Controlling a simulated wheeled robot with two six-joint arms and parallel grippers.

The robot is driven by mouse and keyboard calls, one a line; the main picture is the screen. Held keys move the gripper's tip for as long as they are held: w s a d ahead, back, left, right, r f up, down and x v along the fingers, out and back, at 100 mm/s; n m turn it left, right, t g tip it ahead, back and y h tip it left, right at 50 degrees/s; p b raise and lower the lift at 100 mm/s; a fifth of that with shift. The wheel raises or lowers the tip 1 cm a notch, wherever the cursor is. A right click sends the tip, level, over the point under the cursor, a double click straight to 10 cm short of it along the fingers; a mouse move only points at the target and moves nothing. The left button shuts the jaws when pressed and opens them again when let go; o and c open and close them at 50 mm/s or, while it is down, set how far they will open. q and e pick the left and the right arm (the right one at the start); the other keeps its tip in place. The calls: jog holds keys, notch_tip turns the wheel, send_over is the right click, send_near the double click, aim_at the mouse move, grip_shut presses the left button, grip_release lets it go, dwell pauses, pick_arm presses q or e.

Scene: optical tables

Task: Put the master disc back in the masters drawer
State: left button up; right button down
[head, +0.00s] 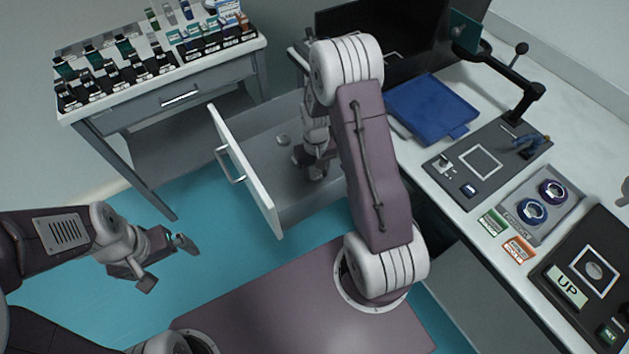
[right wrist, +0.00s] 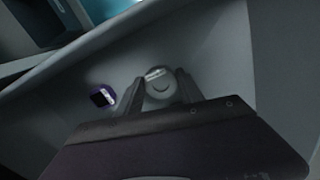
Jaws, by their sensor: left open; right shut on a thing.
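The masters drawer (head: 238,165) is pulled open, its white front facing left. My right arm reaches down into it. My right gripper (right wrist: 158,86) is shut on a grey round disc (right wrist: 160,90) with a small pale label, low inside the drawer. I take this to be the master disc; whether it touches the drawer floor I cannot tell. In the head view the right gripper (head: 310,168) hides the held disc. A purple round thing with a dark and white label (right wrist: 102,95) lies beside it in the drawer. My left gripper (head: 168,264) is open and empty over the floor.
A small grey round thing (head: 283,140) lies in the drawer. A side table (head: 235,68) at upper left bears several bottles and boxes.

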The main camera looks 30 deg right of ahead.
aim_at(316, 175)
notch_tip(316, 175, down, 4)
jog(key=shift+r+b, duration=0.1)
jog(key=shift+b, duration=0.5)
jog(key=c, duration=0.7)
grip_release()
jog(key=shift+c, duration=0.2)
